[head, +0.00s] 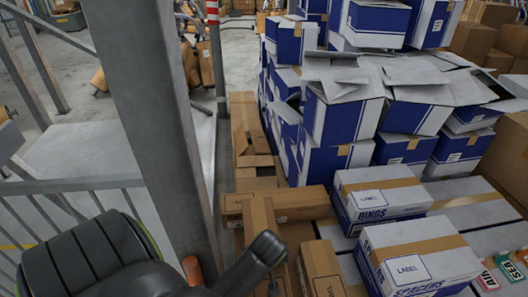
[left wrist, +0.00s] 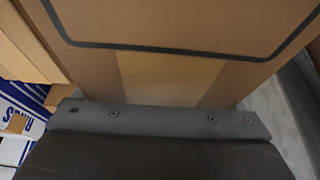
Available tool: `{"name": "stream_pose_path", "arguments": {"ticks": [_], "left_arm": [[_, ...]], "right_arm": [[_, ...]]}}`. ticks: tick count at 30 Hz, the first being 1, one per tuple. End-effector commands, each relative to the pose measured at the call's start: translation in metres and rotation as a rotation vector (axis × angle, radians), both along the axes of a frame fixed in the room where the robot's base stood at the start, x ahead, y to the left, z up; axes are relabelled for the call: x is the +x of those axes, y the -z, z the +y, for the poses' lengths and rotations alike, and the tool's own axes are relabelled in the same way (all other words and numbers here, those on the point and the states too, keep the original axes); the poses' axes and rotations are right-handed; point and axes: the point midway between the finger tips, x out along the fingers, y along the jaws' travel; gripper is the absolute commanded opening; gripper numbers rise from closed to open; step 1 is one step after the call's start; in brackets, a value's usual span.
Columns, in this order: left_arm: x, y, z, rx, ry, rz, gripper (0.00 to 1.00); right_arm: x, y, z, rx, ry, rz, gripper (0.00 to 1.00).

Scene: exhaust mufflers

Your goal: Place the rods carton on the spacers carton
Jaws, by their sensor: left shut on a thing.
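The spacers carton (head: 418,262) is blue and white with a tape strip and a label on top, and stands at the lower right of the head view. My left arm reaches in from the lower left, with its gripper end (head: 268,248) over brown cartons. The left wrist view shows a brown carton (left wrist: 165,75) with a dark outline and a paler tape strip, against my dark gripper part (left wrist: 160,122). My left gripper is shut on this carton. No rods name is readable, and the fingertips are hidden. My right gripper is not in view.
The rings carton (head: 380,195) stands behind the spacers carton. Brown cartons (head: 322,268) lie left of it. Stacked blue and white boxes (head: 340,115) rise behind. A grey post (head: 160,120) and a railing (head: 70,185) stand close on the left. Small coloured packets (head: 500,272) lie at right.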

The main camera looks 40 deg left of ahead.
Motion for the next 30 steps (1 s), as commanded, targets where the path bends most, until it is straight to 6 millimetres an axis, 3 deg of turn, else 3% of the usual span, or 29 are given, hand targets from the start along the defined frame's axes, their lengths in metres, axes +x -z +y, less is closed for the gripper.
{"name": "stream_pose_path", "arguments": {"ticks": [6,15,19,26,30], "left_arm": [[0.002,-0.046,0.0,0.002,0.003,-0.01,0.29],[0.002,-0.085,0.001,0.002,0.002,-0.007,0.29],[0.001,-0.089,0.0,0.001,0.001,-0.005,0.29],[0.001,-0.075,0.0,0.001,0.001,-0.004,0.29],[0.001,-0.074,0.0,0.001,0.001,-0.004,0.29]], "right_arm": [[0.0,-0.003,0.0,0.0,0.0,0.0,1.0],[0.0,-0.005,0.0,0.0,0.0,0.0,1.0],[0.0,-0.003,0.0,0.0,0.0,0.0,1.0],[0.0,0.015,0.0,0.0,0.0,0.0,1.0],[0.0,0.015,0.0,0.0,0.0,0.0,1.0]]}}
